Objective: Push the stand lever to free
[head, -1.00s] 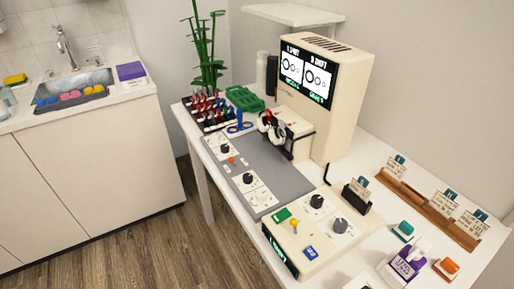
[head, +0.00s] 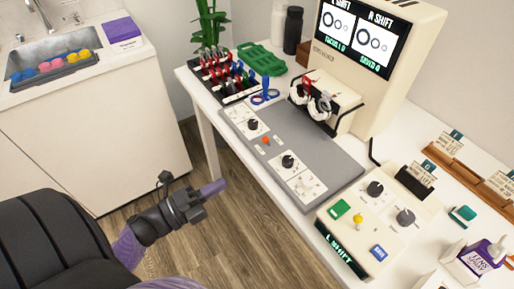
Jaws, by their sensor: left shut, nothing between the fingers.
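The grey stand plate (head: 301,145) lies along the near left side of the white table. A small orange-red lever (head: 265,141) sits on it between two white dial panels. Its labels are too small to read, so I cannot tell its setting. My left gripper (head: 213,188) is over the floor, left of the table and apart from the plate. Its purple fingers are shut and empty, pointing right. The cream machine (head: 409,25) with two screens stands behind the plate. My right gripper is not in view.
Racked tools (head: 232,82) and a green tray (head: 262,58) are at the table's far end. Open floor lies between the sink counter (head: 95,110) and the table.

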